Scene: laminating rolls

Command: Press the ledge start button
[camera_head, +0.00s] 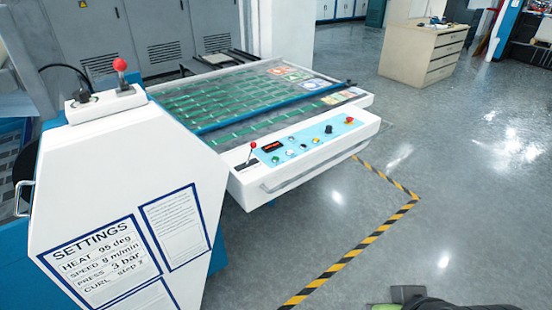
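The white ledge (290,168) runs along the front of the laminating machine and carries a light blue control panel (310,144). A green round button (275,159) sits on the panel near its left end, below a small display with red digits (272,146). Several smaller buttons, a blue button (328,129) and a red button on a dark base (349,120) lie further right. The labels are too small to read, so I cannot tell which is the start button. No gripper fingers show; only a green and black part, probably mine, shows at the bottom edge.
A lever with a red ball (253,146) stands at the ledge's left end. A rail (318,170) runs along the ledge front. A white housing (130,180) with a settings sign (100,255) fills the left. Yellow-black tape (365,243) marks the open grey floor.

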